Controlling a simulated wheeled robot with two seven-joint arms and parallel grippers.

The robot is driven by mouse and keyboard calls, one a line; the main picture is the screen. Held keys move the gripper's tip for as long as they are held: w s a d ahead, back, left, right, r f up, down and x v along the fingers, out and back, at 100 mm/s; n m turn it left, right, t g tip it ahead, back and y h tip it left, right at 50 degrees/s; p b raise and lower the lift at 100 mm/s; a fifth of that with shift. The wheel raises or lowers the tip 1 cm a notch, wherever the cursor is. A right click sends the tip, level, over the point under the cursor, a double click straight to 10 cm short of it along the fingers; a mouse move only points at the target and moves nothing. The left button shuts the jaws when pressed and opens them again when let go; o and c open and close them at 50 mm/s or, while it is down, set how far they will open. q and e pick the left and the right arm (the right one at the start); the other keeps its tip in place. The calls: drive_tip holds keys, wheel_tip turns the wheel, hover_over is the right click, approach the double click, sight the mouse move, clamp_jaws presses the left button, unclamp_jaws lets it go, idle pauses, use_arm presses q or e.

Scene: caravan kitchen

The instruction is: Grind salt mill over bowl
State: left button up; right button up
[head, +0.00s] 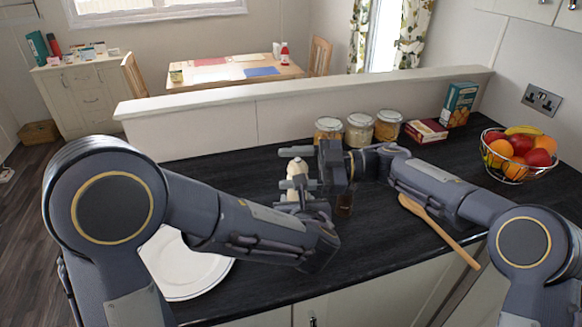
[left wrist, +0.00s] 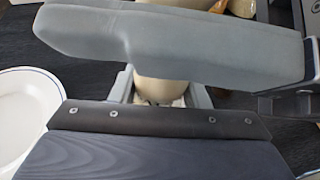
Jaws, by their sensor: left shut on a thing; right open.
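The pale cream salt mill (head: 298,166) stands upright over the dark worktop, partly hidden by my grippers. My left gripper (head: 292,200) is shut on its lower part. In the left wrist view the mill (left wrist: 160,91) shows between the left fingers, its top covered by a large grey part that looks like my right gripper. My right gripper (head: 297,168) is open, with its fingers on either side of the mill's upper part; I cannot tell if they touch it. A white dish with a thin blue rim (head: 190,275) lies left of the mill, partly behind my left arm. No separate bowl is clearly visible.
A wooden spoon (head: 440,232) lies near the right front edge. Glass jars (head: 359,130), a red box (head: 427,131), a teal box (head: 459,103) and a fruit basket (head: 517,155) line the back and right.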

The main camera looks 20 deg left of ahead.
drive_tip(key=shift+s+a, duration=0.1)
drive_tip(key=shift+a, duration=0.15)
drive_tip(key=c, duration=1)
drive_tip(key=shift+m+t+y, duration=0.3)
drive_tip(key=shift+m+t, duration=0.5)
drive_tip(key=shift+t, duration=0.4)
drive_tip(key=o, duration=1)
drive_tip(key=shift+d, duration=0.1)
drive_tip(key=w+d, duration=0.2)
drive_tip(key=d, duration=0.9)
drive_tip(key=shift+w+d, duration=0.3)
